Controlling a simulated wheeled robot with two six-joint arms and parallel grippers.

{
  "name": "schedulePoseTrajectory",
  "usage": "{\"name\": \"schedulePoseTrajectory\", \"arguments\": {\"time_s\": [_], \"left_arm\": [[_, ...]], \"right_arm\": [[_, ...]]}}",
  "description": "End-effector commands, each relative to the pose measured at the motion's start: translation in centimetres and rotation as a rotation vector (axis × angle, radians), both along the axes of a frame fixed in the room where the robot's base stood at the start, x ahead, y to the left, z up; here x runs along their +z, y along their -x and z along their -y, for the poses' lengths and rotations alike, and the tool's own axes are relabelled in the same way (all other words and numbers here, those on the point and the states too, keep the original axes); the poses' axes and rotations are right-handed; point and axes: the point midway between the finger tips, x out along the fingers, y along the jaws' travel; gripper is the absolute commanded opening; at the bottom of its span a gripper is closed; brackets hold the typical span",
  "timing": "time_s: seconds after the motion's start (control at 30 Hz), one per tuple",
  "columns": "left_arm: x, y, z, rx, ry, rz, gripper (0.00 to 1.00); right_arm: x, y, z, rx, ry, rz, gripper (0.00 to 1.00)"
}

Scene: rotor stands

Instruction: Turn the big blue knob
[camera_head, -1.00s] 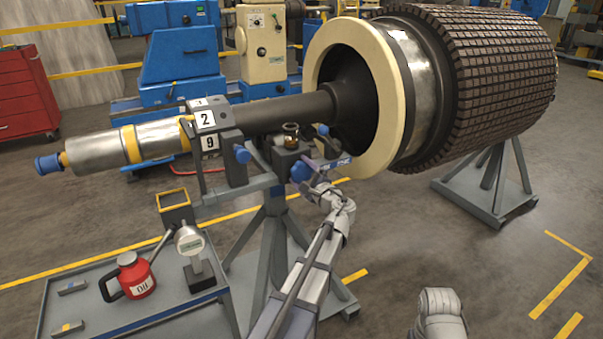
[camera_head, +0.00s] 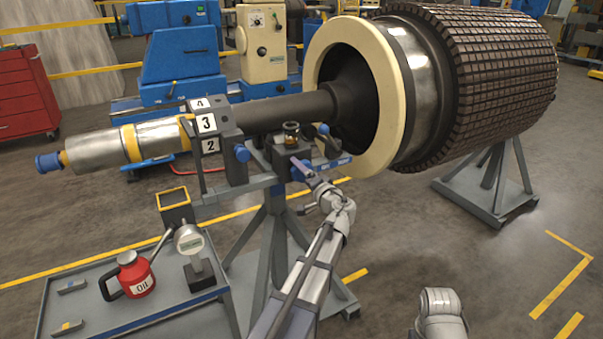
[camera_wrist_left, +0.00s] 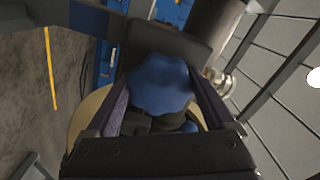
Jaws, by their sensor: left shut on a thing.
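The big blue knob (camera_head: 297,174) is on the dark block of the near rotor stand, partly hidden by my left gripper (camera_head: 302,168). In the left wrist view the lobed blue knob (camera_wrist_left: 160,84) lies between the two fingers of my left gripper (camera_wrist_left: 162,92), which is shut on it. The number drum (camera_head: 207,123) on the shaft support shows 4, 3 and 2, with 3 in the middle.
Smaller blue knobs (camera_head: 242,153) sit on the stand. The large rotor (camera_head: 505,70) lies to the right. A cart (camera_head: 95,287) at lower left carries a red oil can (camera_head: 137,277) and a dial gauge (camera_head: 190,240).

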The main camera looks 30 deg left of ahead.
Motion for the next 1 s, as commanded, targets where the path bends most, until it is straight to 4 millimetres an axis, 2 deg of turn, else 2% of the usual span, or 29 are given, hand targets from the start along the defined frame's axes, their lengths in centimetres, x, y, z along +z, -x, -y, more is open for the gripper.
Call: {"name": "schedulePoseTrajectory", "arguments": {"time_s": [0.5, 1.0], "left_arm": [[-0.23, 0.07, 0.10, 0.002, 0.229, 0.339, 0.33], [-0.28, 0.06, 0.13, 0.002, 0.306, 0.456, 0.33]], "right_arm": [[-0.16, 0.00, 0.00, 0.000, 0.000, 0.000, 0.78], [-0.20, 0.00, 0.00, 0.000, 0.000, 0.000, 0.78]]}}
